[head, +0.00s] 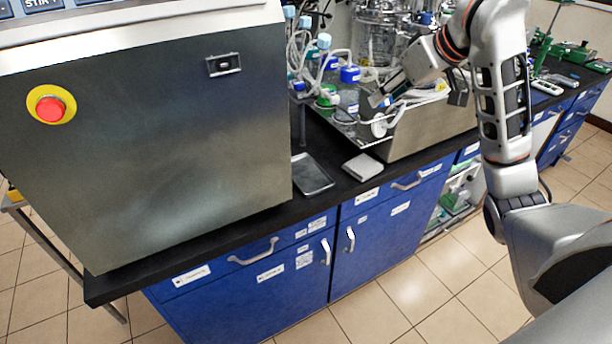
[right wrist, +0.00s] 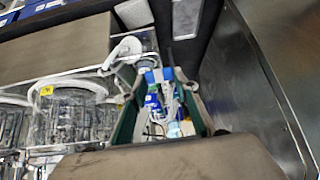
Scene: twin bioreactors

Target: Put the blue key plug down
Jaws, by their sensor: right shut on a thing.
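My right gripper (head: 380,97) reaches in from the right over the steel tray (head: 432,128) on the bench, pointing down and left. In the right wrist view its two dark green fingers (right wrist: 160,88) are on either side of a small blue thing (right wrist: 168,74), which I take to be the blue key plug. The gripper is shut on it. In the head view I cannot make out the plug, which is small and hidden at the fingertips. Tubes and bottles crowd around the fingers. My left gripper is not in view.
A large steel cabinet with a red button (head: 50,108) fills the left. A blue-capped bottle (head: 350,74) is close left of the gripper. A dark flat dish (head: 311,174) and a pale block (head: 363,167) lie at the bench front.

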